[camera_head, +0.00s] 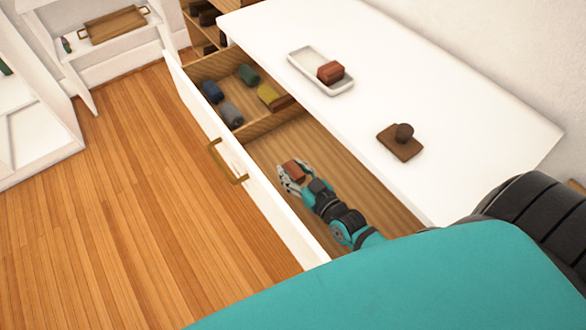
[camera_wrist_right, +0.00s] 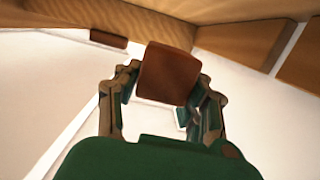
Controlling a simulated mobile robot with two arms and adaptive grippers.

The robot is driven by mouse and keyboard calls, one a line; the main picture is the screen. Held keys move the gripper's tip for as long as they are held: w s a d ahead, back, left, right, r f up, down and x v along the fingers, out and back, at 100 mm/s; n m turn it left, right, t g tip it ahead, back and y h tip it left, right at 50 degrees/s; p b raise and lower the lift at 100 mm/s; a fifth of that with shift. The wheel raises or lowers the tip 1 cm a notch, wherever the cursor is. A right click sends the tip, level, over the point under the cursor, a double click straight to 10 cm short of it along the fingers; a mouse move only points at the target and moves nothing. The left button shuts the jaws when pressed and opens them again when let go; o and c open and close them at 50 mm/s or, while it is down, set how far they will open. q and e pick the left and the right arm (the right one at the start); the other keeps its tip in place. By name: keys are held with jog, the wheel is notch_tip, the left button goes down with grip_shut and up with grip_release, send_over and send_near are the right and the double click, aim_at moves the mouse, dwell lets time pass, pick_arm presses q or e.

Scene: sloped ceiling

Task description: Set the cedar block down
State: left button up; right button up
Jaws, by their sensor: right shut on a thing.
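A small reddish-brown block (camera_head: 294,168), which fits the cedar block, is gripped by my right gripper (camera_head: 289,179). In the right wrist view the block (camera_wrist_right: 168,73) sits between the two fingers of the gripper (camera_wrist_right: 163,97). The gripper is over the near compartment of the open drawer (camera_head: 283,136), beside the drawer's front wall. I cannot tell whether the block touches the drawer floor. My left gripper is not in view.
On the white top (camera_head: 390,75) stand a white tray (camera_head: 306,68) with another reddish block (camera_head: 331,72) and a brown knobbed piece (camera_head: 400,143). The near compartment's floor looks clear around my gripper.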

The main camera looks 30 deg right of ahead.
jog(key=o, duration=1)
jog(key=shift+f, duration=0.1)
jog(key=shift+o, duration=0.2)
jog(key=shift+r, duration=0.25)
jog(key=shift+r+p, duration=0.55)
jog(key=shift+r, duration=0.05)
jog(key=f+p+v, duration=0.1)
jog(key=p+v, duration=0.1)
jog(key=v, duration=0.5)
jog(key=shift+s+r+p, duration=0.25)
jog(key=shift+p, duration=0.15)
